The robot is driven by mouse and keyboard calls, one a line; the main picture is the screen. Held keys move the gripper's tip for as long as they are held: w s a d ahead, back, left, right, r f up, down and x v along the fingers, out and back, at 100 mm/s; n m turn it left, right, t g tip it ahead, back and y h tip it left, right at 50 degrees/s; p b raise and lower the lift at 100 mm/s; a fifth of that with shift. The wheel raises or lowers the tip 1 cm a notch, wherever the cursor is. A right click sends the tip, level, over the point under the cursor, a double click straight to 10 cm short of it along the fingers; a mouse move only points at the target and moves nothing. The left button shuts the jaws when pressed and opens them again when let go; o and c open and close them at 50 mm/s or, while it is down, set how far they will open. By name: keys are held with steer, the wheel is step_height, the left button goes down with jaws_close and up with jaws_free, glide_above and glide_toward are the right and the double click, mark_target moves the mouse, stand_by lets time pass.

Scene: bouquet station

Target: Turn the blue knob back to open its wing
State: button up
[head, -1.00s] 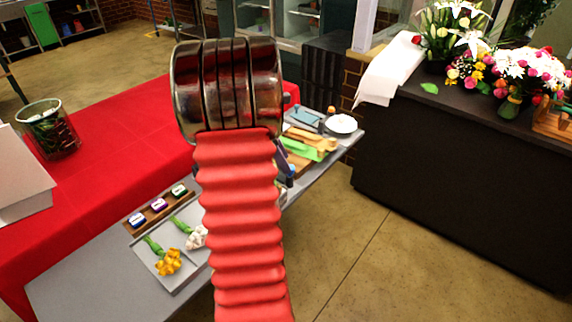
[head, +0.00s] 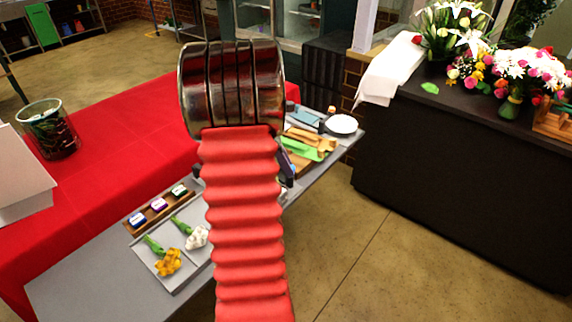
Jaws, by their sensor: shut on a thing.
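No blue knob that I can make out for sure shows in the head view. A small blue-and-white piece (head: 137,219) sits at the near end of a wooden strip on the grey table, beside a purple one (head: 158,204) and a green one (head: 179,191). I cannot tell whether these are knobs. My red ribbed arm and its metal joint cover the middle of the table. My gripper is hidden behind them, as is whatever it touches. No wing can be made out. Small dark parts show at the arm's right edge, too covered to identify.
A grey tray (head: 168,284) holds yellow and white flowers. A green tool (head: 306,148), wooden pieces and a white bowl (head: 341,124) lie at the table's far end. A red-covered table (head: 110,165) with a glass container (head: 48,130) stands left. A dark flower counter (head: 450,180) stands right.

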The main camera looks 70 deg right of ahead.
steer(key=shift+c, duration=1.4)
steer(key=shift+d+m, duration=0.1)
steer(key=shift+m, duration=0.3)
steer(key=m+y, duration=0.1)
steer(key=m, duration=0.3)
steer(key=shift+d+y, duration=0.2)
steer(key=shift+y, duration=0.2)
steer(key=m+y, duration=0.1)
steer(key=m, duration=0.3)
steer(key=shift+d+m+y, duration=0.2)
steer(key=shift+m+y, duration=0.2)
steer(key=m, duration=0.2)
steer(key=m+y, duration=0.1)
steer(key=m, duration=0.1)
steer(key=shift+s+d+t+y, duration=0.1)
steer(key=shift+d+t+y, duration=0.05)
steer(key=shift+t+y, duration=0.2)
steer(key=m, duration=0.2)
steer(key=m+t, duration=0.1)
steer(key=m, duration=0.1)
steer(key=shift+s+m+t+y, duration=0.15)
steer(key=shift+m+t+y, duration=0.1)
steer(key=shift+m+y, duration=0.15)
steer(key=o, duration=1)
